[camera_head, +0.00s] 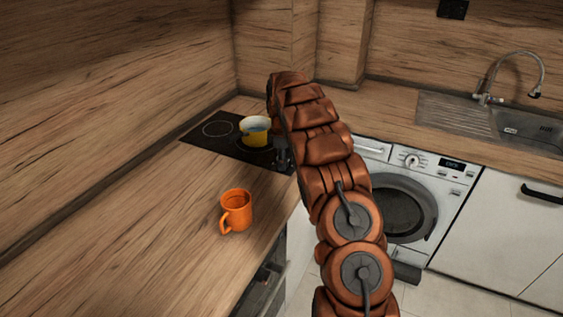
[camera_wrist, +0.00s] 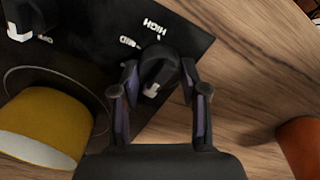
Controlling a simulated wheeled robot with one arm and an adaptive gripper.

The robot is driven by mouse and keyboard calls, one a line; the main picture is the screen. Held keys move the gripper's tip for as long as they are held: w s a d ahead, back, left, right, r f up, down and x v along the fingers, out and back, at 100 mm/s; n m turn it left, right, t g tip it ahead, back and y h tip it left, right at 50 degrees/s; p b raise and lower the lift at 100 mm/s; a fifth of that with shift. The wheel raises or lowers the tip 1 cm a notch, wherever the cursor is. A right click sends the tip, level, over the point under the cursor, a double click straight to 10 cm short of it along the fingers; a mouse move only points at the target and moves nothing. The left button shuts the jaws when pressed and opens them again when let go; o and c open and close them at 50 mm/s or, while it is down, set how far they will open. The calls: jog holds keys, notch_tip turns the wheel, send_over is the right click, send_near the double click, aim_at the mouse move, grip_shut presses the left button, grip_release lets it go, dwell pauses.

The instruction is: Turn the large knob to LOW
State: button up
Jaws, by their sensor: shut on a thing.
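My gripper (camera_wrist: 159,82) is shut on a dark round knob (camera_wrist: 158,68) at the edge of the black cooktop (camera_wrist: 85,45). One finger is on each side of the knob. The white mark on the knob shows at its lower side in the wrist view, away from the printed HIGH label; a second label beside HIGH looks like MID. No LOW label is readable by this knob. A second knob (camera_wrist: 28,18) with a white mark stands at the upper left, partly cut off. In the head view my gripper (camera_head: 283,158) is at the cooktop's right edge, and my arm hides the knobs.
A yellow pot (camera_head: 256,131) stands on the cooktop, close to my gripper on the left in the wrist view. An orange mug (camera_head: 236,211) stands on the wooden counter (camera_head: 185,225) nearer the front. A washing machine (camera_head: 412,163) and a sink (camera_head: 480,120) lie to the right.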

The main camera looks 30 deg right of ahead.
jog(key=m+b, duration=0.1)
jog(key=m, duration=0.1)
jog(key=m+b, duration=0.1)
jog(key=b, duration=0.1)
jog(key=shift+w+f+m+b, duration=0.1)
jog(key=shift+f+m+b, duration=0.1)
jog(key=shift+m+b, duration=0.15)
jog(key=shift+r+m+b, duration=0.2)
jog(key=shift+m+b, duration=0.9)
jog(key=shift+m, duration=1.45)
jog(key=o, duration=1.1)
jog(key=shift+o, duration=0.2)
jog(key=shift+r, duration=0.1)
notch_tip(320, 180, up, 6)
jog(key=shift+a+f, duration=0.1)
jog(key=shift+r, duration=0.8)
